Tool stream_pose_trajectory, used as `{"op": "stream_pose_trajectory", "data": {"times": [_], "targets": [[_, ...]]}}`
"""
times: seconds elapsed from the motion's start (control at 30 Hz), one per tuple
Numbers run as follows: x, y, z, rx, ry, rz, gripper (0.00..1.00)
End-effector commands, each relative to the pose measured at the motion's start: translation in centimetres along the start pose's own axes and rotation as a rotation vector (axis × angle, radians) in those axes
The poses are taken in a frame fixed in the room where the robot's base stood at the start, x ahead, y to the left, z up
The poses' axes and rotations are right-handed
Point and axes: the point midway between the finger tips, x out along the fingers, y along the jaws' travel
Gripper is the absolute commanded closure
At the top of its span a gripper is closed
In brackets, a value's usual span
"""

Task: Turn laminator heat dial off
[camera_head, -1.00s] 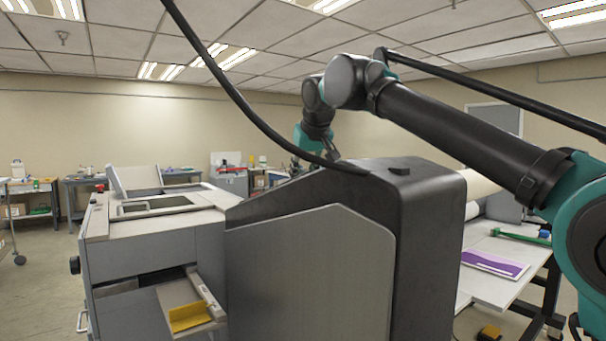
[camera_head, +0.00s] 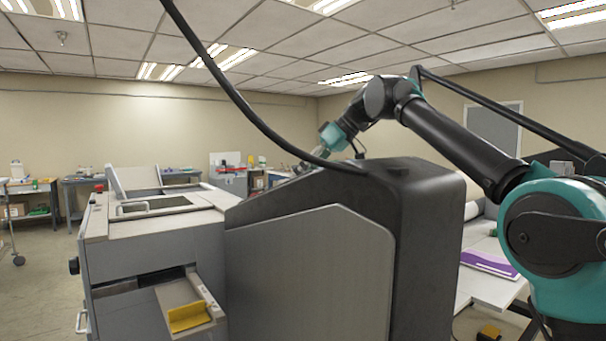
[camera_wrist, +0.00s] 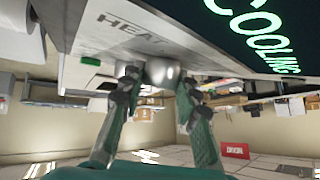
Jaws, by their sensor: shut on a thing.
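The laminator heat dial (camera_wrist: 162,71) is a silver-grey knob on a grey panel, seen upside down in the wrist view under the label "HEAT". My gripper (camera_wrist: 157,82) has its two teal-and-dark fingers on either side of the dial and is shut on it. A dark screen (camera_wrist: 225,45) beside the panel reads "COOLING" in green letters. In the head view, my gripper's lower end is behind the dark laminator housing (camera_head: 430,215), which hides the dial. The dial's pointer mark cannot be made out.
A green button or tab (camera_wrist: 91,61) sits on the panel near the dial. A grey machine (camera_head: 150,255) with a yellow piece in its tray stands left in the head view. A worktable (camera_head: 485,290) with a purple sheet is at right. Open floor lies at far left.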

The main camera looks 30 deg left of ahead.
Motion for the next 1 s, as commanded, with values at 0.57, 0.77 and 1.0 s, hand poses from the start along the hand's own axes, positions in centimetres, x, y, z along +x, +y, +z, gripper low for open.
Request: {"op": "stream_pose_trajectory", "data": {"times": [0.57, 0.77, 1.0], "targets": [[0.06, 0.03, 0.13, -0.034, -0.004, -0.058, 0.98], [0.06, 0.03, 0.14, -0.034, -0.005, -0.058, 0.59], [0.05, 0.02, 0.09, -0.033, -0.003, -0.058, 0.47]]}}
